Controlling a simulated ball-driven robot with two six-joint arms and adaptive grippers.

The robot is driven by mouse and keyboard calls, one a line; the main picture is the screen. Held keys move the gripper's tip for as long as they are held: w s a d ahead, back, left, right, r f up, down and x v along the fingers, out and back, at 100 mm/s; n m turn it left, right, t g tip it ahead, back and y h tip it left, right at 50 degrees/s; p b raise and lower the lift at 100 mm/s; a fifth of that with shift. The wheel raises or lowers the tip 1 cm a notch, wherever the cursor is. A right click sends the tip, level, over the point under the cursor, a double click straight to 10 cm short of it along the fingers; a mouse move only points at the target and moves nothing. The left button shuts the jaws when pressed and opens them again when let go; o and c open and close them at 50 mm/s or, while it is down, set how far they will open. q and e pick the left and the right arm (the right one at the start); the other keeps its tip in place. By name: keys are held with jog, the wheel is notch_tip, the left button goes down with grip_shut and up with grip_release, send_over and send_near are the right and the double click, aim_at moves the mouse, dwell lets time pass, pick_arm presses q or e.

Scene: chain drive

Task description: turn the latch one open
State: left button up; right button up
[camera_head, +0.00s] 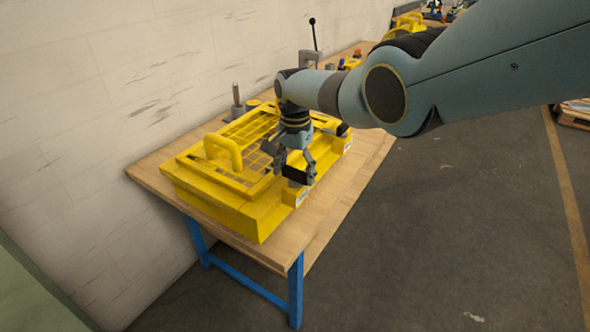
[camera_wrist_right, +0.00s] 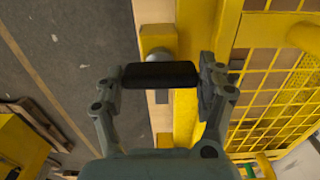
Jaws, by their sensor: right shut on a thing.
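The latch (camera_head: 297,175) is a black bar-shaped handle at the front right edge of a yellow guard box. In the right wrist view the black latch handle (camera_wrist_right: 160,75) lies crosswise between the fingers, with a grey round hub partly hidden behind it. My right gripper (camera_head: 294,170) reaches down over the guard's near side. It is shut on the latch handle, one finger at each end, as the right wrist view (camera_wrist_right: 160,82) shows. The guard (camera_head: 215,205) has a mesh top and an arched yellow handle (camera_head: 222,152). My left gripper is not in view.
The guard stands on a wooden table (camera_head: 148,172) with blue legs, close to a pale wall. A grey post (camera_head: 237,98) and a lever with a black knob (camera_head: 313,35) stand behind it. Open grey floor (camera_head: 450,220) lies to the right.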

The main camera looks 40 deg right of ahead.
aim_at(295, 169)
jog(key=shift+w+d+r, duration=0.1)
jog(key=shift+w+r, duration=0.05)
jog(key=o, duration=1.1)
jog(key=shift+o, duration=0.2)
notch_tip(295, 169, up, 12)
